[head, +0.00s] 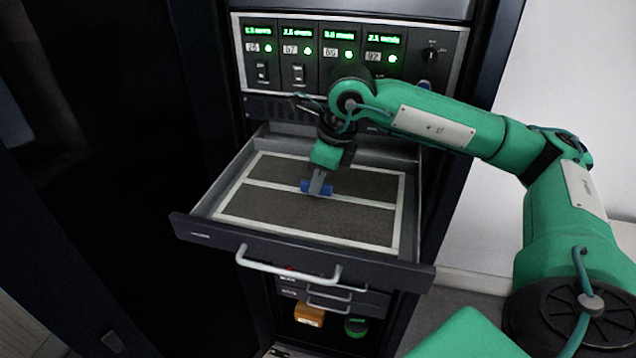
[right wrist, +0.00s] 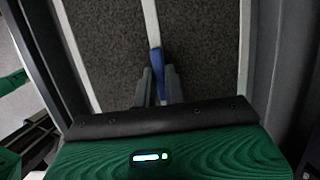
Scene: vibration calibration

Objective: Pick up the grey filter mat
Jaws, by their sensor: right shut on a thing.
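The grey filter mat (head: 265,207) lies in the pulled-out drawer, dark and speckled, with a pale frame and a pale bar across its middle. It also shows in the right wrist view (right wrist: 198,35). A blue tab (head: 305,186) sits at the middle of the bar. My right gripper (head: 319,188) comes down from above and is shut on this blue tab, which shows between the fingers in the right wrist view (right wrist: 155,62). The mat appears flat in the drawer; I cannot tell whether it is lifted at all. My left gripper is not in view.
The open drawer (head: 305,256) has dark walls close around the mat and a pale front handle (head: 288,268). Above it is a panel of green displays (head: 325,40). Below are smaller handles, an orange box (head: 309,314) and a green item (head: 355,327).

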